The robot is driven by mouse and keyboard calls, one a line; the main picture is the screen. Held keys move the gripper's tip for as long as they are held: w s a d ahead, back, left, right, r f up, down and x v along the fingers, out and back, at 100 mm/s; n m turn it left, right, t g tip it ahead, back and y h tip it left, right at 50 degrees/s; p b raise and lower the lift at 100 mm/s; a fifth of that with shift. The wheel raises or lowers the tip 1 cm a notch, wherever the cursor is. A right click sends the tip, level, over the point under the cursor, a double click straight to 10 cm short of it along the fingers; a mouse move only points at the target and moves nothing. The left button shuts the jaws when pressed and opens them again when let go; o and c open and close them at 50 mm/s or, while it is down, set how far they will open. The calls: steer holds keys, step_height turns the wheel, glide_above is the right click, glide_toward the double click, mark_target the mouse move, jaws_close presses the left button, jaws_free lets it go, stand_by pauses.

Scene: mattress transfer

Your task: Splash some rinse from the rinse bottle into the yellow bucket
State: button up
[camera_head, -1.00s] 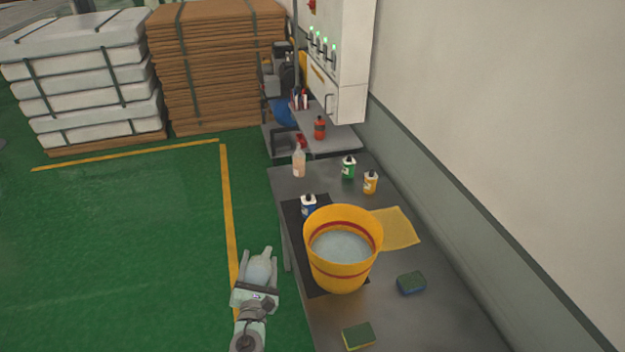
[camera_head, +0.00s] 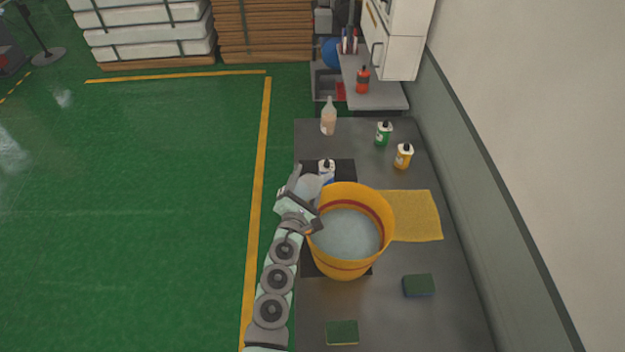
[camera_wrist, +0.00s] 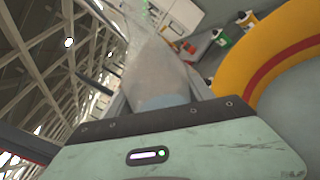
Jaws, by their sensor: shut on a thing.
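The yellow bucket (camera_head: 345,262) stands on the table with pale liquid inside. Its curved wall and red band also show at the right of the wrist view (camera_wrist: 262,52). My gripper (camera_head: 303,183) is at the bucket's left rim in the head view, shut on a translucent bottle (camera_head: 309,186), taken as the rinse bottle. In the wrist view the bottle (camera_wrist: 160,72) extends away from the jaws, its base end nearest the camera. The wrist view is strongly rolled, with ceiling beams at the left. The bottle's mouth and any flow from it cannot be made out.
On the grey table (camera_head: 385,318) are a blue-and-white bottle (camera_head: 327,169) close behind the bucket, a pinkish bottle (camera_head: 328,118), a green bottle (camera_head: 384,134), an orange bottle (camera_head: 403,157), a yellow cloth (camera_head: 418,215) and two sponges (camera_head: 418,285) (camera_head: 342,332). A wall bounds the right.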

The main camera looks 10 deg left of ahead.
steer(key=shift+a+f+m+b, duration=0.35)
steer(key=shift+f+m+b, duration=0.3)
steer(key=shift+b, duration=0.5)
steer(key=shift+a+f+m+b, duration=0.3)
steer(key=shift+f+m+b, duration=0.3)
steer(key=shift+b, duration=0.5)
steer(key=shift+a+f+m+b, duration=0.35)
steer(key=shift+f+m+b, duration=0.3)
steer(key=shift+b, duration=0.5)
steer(key=shift+w+a+f+m+b, duration=0.15)
steer(key=shift+a+m+b, duration=0.15)
steer(key=shift+m+b, duration=0.2)
steer(key=shift+s+a+f+m+b, duration=0.1)
steer(key=shift+a+m+b, duration=0.2)
steer(key=shift+m, duration=0.3)
